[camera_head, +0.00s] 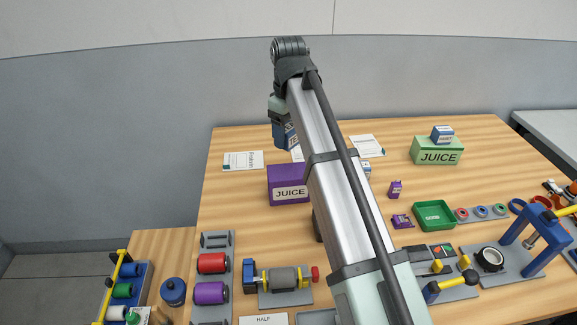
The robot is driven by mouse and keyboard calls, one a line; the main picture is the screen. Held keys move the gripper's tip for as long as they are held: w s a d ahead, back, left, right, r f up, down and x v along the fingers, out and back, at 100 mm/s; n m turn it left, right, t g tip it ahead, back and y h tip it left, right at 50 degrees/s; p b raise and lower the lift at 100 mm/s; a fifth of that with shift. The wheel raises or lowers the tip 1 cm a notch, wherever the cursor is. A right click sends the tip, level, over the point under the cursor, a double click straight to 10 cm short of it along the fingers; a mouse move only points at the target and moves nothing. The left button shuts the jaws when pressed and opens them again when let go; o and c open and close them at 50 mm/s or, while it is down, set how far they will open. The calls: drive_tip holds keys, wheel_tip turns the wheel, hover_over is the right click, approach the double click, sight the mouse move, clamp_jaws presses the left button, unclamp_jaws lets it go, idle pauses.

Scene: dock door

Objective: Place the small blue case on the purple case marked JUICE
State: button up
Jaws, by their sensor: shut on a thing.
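The purple case marked JUICE (284,186) stands on the table left of my arm. Its right side is hidden behind the arm. My gripper (280,119) points down and is shut on the small blue case (285,136), which has a white lettered label. The blue case appears above and behind the purple case in the picture, apart from it. Its right part is partly covered by my arm, and the fingertips are hard to make out.
A green case marked JUICE (436,152) stands at the back right with a blue-and-white case (442,134) on top. Small purple boxes (395,189), a green tray (433,216) and a blue press frame (545,240) are at right.

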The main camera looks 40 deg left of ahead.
sight(289, 171)
drive_tip(key=shift+f, duration=4.65)
drive_tip(key=shift+f, duration=0.15)
drive_tip(key=o, duration=1.1)
wheel_tip(289, 171, up, 12)
drive_tip(key=shift+r, duration=0.15)
drive_tip(key=shift+w, duration=0.1)
